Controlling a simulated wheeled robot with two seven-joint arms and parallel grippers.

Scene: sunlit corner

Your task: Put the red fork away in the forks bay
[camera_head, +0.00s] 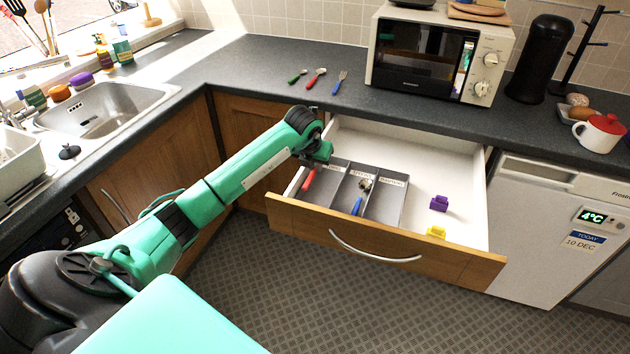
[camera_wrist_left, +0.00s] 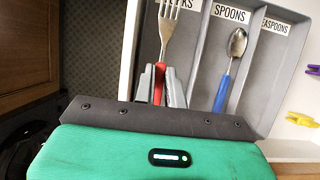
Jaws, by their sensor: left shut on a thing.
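The red fork (camera_wrist_left: 168,35) has metal tines and a red handle. My left gripper (camera_wrist_left: 158,74) is shut on its handle in the left wrist view, with the tines pointing away from the hand. In the head view the left gripper (camera_head: 314,160) is at the left of the open drawer, and the red handle (camera_head: 308,181) shows just below it. The fork is over or in the forks bay, the leftmost of the grey tray (camera_head: 386,203); I cannot tell if it touches the bottom. It covers part of the bay's label. My right gripper is not in view.
A blue-handled spoon (camera_wrist_left: 222,92) lies in the spoons bay. The teaspoons bay looks empty. A purple object (camera_head: 439,203) and a yellow one (camera_head: 436,232) lie in the drawer's right part. A green spoon (camera_head: 297,76), red spoon (camera_head: 315,79) and blue fork (camera_head: 339,83) lie on the counter.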

